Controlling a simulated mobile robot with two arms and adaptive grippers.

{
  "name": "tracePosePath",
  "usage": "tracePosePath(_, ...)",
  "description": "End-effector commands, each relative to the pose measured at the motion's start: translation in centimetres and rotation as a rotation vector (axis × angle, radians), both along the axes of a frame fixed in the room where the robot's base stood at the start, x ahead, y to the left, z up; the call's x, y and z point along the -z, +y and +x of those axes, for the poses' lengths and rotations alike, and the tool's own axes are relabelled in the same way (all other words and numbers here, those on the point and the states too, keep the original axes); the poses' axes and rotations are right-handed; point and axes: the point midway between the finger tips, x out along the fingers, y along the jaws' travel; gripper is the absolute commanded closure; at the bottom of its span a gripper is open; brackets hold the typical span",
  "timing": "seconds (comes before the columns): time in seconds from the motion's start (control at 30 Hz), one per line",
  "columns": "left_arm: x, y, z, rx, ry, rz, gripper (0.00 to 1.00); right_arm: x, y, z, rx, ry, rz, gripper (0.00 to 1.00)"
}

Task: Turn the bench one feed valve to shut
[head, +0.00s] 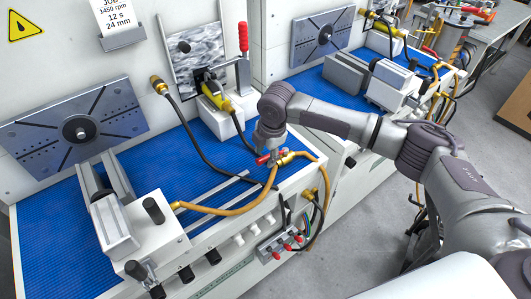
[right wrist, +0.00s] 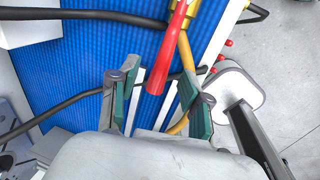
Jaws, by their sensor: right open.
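The feed valve has a red lever handle (head: 263,159) and a brass body (head: 285,158), and sits at the right front edge of the near bench with a yellow hose on it. In the right wrist view the red handle (right wrist: 168,55) lies between the green-padded fingers of my right gripper (right wrist: 160,80), with gaps on both sides. The brass body shows at the top (right wrist: 207,14). In the head view my right gripper (head: 270,152) is right over the valve and partly hides it. It is open. My left gripper is not in view.
Yellow hose (head: 235,209) and black hose (head: 205,150) run over the blue mat (head: 160,160) near the valve. A white clamp block (head: 222,117) stands behind it. Red-tipped connectors (head: 287,245) sit below the bench edge. A similar second bench (head: 345,105) stands beyond.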

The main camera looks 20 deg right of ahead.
Motion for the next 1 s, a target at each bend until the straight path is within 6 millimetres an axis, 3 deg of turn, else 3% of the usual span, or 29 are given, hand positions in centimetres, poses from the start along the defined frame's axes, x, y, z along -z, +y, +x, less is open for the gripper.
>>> tracePosePath(0.4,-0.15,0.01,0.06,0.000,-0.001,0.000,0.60,1.11,0.08,0.19,-0.001,0.000,-0.001,0.52)
tracePosePath(0.47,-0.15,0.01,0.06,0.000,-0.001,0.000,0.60,1.10,0.08,0.18,-0.001,0.000,-0.001,0.59)
tracePosePath(0.7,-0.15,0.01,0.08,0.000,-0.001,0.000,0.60,1.07,0.06,0.18,-0.001,0.000,-0.001,0.99)
tracePosePath(1.0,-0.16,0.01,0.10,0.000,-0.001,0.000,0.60,1.05,0.06,0.19,0.000,0.000,-0.001,1.00)
